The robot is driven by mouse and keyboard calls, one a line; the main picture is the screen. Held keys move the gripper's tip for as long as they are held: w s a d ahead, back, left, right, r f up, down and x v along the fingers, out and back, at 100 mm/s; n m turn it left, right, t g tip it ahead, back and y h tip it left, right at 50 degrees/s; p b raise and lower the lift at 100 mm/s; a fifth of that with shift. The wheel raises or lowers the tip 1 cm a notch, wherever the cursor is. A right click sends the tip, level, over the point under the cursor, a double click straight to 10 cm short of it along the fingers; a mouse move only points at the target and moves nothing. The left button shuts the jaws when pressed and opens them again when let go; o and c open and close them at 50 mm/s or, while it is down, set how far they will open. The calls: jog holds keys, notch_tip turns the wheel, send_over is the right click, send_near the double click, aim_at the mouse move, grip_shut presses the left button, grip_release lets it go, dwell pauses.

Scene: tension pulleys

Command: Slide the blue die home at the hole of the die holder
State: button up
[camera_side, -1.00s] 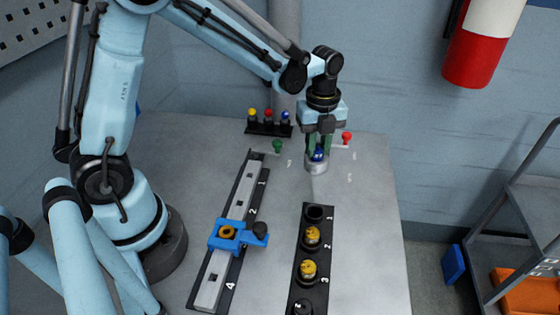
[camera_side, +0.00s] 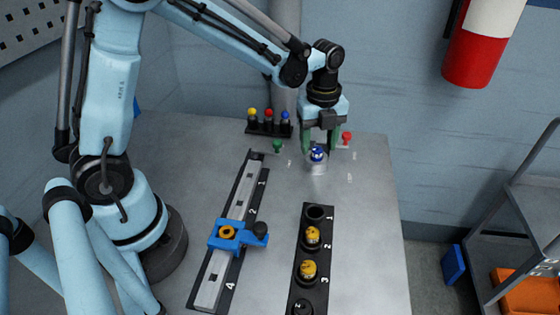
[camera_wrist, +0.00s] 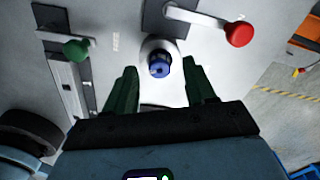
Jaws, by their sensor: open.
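The blue die (camera_side: 317,153) stands upright at the hole of the silver die holder (camera_side: 317,169). Its dark blue top shows above the holder's rim; how deep it sits is hidden. In the wrist view the blue die (camera_wrist: 159,67) shows inside the pale round holder (camera_wrist: 151,43), ahead of and between my fingers. My gripper (camera_side: 321,148) is open just above the die, with one green finger on each side and a gap to it. The open, empty fingers also show in the wrist view (camera_wrist: 161,82).
A black rack (camera_side: 314,258) holds yellow-topped dies, with slot 1 empty. A rail with a blue slider (camera_side: 232,236) lies to its left. A red-knobbed lever (camera_side: 346,137) and a green-knobbed lever (camera_side: 277,146) flank the holder. Several coloured knobs (camera_side: 268,125) stand behind.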

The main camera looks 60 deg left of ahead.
notch_tip(320, 180, up, 11)
dwell(0.4)
jog(key=s+f+n+t, duration=0.2)
jog(key=s+n+t, duration=0.5)
jog(key=n, duration=1.5)
jog(key=s, duration=0.4)
jog(key=shift+s+a, duration=0.3)
jog(key=shift+a, duration=0.1)
